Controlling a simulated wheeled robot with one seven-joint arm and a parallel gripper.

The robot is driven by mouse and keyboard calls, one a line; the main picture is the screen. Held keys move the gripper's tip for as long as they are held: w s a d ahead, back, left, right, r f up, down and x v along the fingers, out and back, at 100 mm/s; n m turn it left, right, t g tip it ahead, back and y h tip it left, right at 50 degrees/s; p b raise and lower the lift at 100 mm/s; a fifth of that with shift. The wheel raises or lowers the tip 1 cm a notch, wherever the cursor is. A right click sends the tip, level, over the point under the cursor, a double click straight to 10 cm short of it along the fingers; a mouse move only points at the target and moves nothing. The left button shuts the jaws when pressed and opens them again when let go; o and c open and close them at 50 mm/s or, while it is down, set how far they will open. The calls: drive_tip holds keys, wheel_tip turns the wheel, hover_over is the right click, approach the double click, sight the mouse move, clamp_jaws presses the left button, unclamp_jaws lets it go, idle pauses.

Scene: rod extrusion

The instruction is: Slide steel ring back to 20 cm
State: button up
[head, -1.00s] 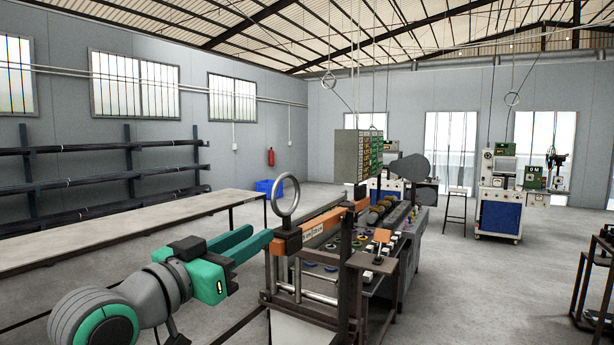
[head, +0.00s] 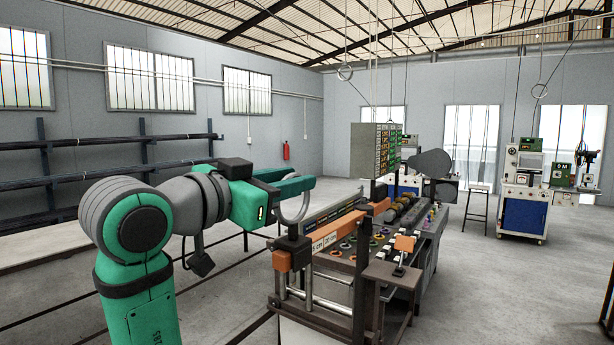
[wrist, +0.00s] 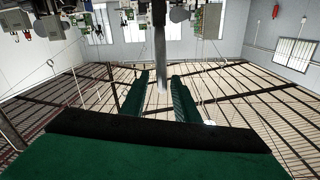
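In the wrist view the ring shows edge-on as a grey upright bar (wrist: 160,60) between the two spread fingers. A gap shows on each side of it, so the fingers look open around the ring. A scale plate (head: 325,241) with cm marks, one reading 20 cm, lies just right of the block.
The machine (head: 385,245) extends back to the right with rollers and knobs. A small side shelf (head: 390,273) with an orange-topped lever stands at its near side. A long table (head: 40,243) is behind my arm at left. Floor to the right is open.

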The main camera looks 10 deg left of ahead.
drive_tip(key=shift+x, duration=2.4)
drive_tip(key=shift+w+a, duration=0.1)
drive_tip(key=shift+a, duration=0.05)
